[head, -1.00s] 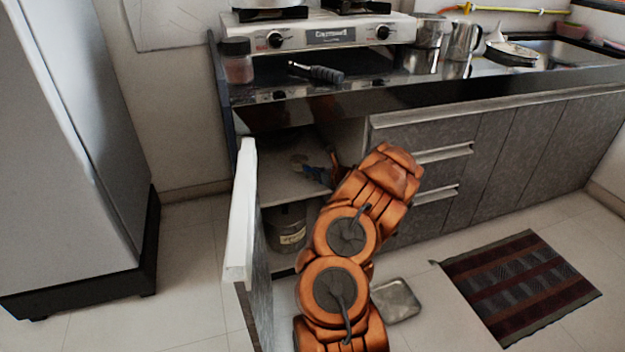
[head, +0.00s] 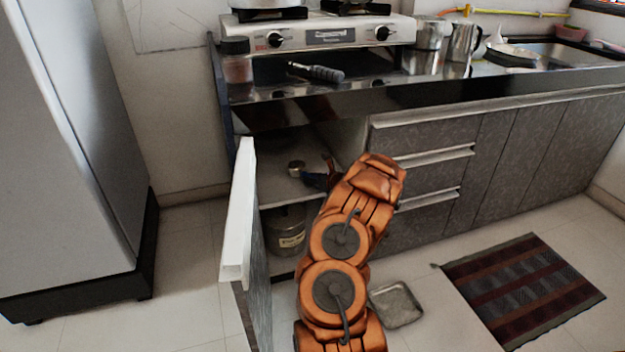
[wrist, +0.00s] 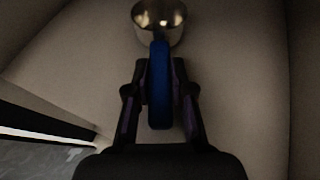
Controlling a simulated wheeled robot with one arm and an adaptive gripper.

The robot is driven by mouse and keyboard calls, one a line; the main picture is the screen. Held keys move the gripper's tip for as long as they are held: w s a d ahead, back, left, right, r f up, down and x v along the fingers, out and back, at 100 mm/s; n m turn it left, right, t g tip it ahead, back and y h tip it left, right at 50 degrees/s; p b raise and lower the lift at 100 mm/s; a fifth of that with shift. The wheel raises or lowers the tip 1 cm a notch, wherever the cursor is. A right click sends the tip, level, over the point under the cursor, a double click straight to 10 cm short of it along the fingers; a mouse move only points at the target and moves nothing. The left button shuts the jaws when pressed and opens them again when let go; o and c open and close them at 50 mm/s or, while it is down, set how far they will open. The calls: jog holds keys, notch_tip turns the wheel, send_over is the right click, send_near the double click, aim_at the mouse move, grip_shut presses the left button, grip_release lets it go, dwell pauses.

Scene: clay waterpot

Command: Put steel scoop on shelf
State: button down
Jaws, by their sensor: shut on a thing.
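The steel scoop has a shiny round metal bowl (wrist: 158,20) and a blue handle (wrist: 159,88). In the wrist view my gripper (wrist: 158,75) is shut on the blue handle, with the bowl beyond the fingertips. In the head view the scoop's bowl (head: 296,168) shows small inside the open cabinet, over the shelf (head: 275,188). My gripper (head: 318,180) is partly hidden behind my orange arm there. I cannot tell whether the bowl touches the shelf.
The open cabinet door (head: 240,215) stands close left of my arm. A labelled metal pot (head: 290,230) sits in the lower compartment. Drawers (head: 425,165) are to the right. A metal tray (head: 396,304) and a striped mat (head: 525,290) lie on the floor.

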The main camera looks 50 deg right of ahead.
jog(key=shift+f, duration=0.15)
jog(key=c, duration=1)
grip_release()
jog(key=shift+s+r, duration=0.15)
jog(key=shift+r, duration=0.15)
jog(key=shift+p+v, duration=1.6)
jog(key=shift+v, duration=4.2)
jog(key=shift+a, duration=0.1)
